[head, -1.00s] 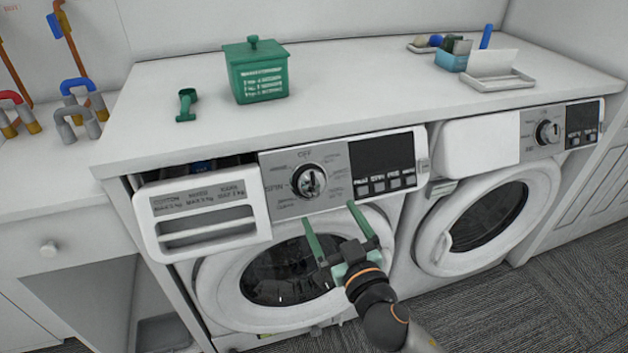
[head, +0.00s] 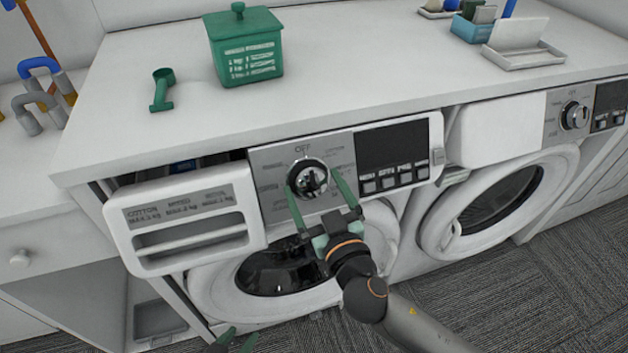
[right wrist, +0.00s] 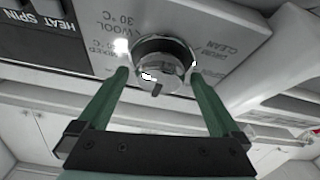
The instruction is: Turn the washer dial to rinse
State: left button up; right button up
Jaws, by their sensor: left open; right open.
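The left washer's dial (head: 308,179) is a round chrome knob on the grey control panel, with OFF printed above it. It also shows in the right wrist view (right wrist: 163,62), near the labels WOOL, MIXED and DRUM CLEAN. I cannot read a rinse label or tell the dial's setting. My right gripper (head: 314,184) is open, its green fingers on either side of the dial. In the right wrist view (right wrist: 159,72) the fingertips flank the knob's lower part; contact is unclear. My left gripper (head: 238,339) is open and empty at the bottom edge, only its fingertips showing.
The detergent drawer (head: 188,245) sticks out left of the dial. A display with buttons (head: 397,155) is to its right. A second washer (head: 500,205) stands to the right. A green canister (head: 246,50) and a green scoop (head: 161,90) are on the countertop (head: 350,70).

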jog(key=c, duration=1.3)
